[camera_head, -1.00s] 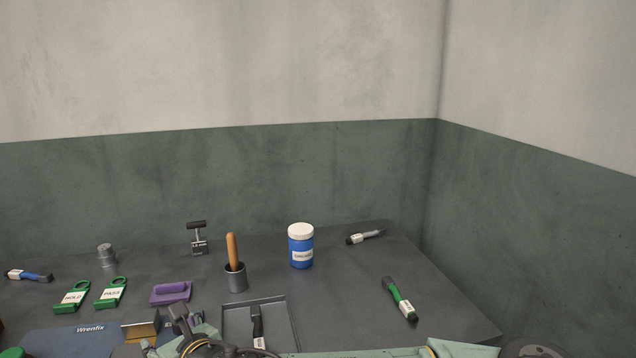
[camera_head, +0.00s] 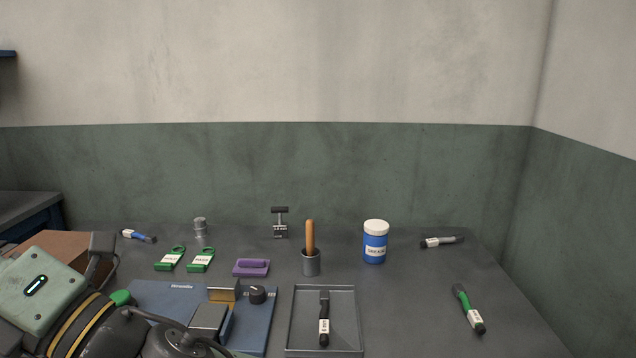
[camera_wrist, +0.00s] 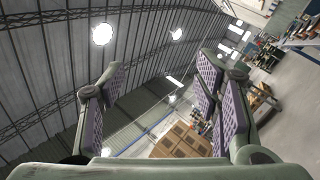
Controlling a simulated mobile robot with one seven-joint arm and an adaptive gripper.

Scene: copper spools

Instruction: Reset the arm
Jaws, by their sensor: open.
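My gripper (camera_wrist: 160,100) shows in the wrist view with its two purple-padded fingers spread wide apart and nothing between them. The wrist camera faces away from the table, toward the hall's roof, lamps and far floor. In the head view my arm is folded at the lower left, in front of the table (camera_head: 410,315). The fingers cannot be made out in the head view.
A tray (camera_head: 287,325) holds a black marker (camera_head: 324,318). Behind stand a blue jar (camera_head: 375,247), a cup with a wooden handle (camera_head: 311,262) and a purple eraser (camera_head: 251,267). A green marker (camera_head: 468,308) lies right. A cardboard box (camera_head: 62,245) is partly behind my arm.

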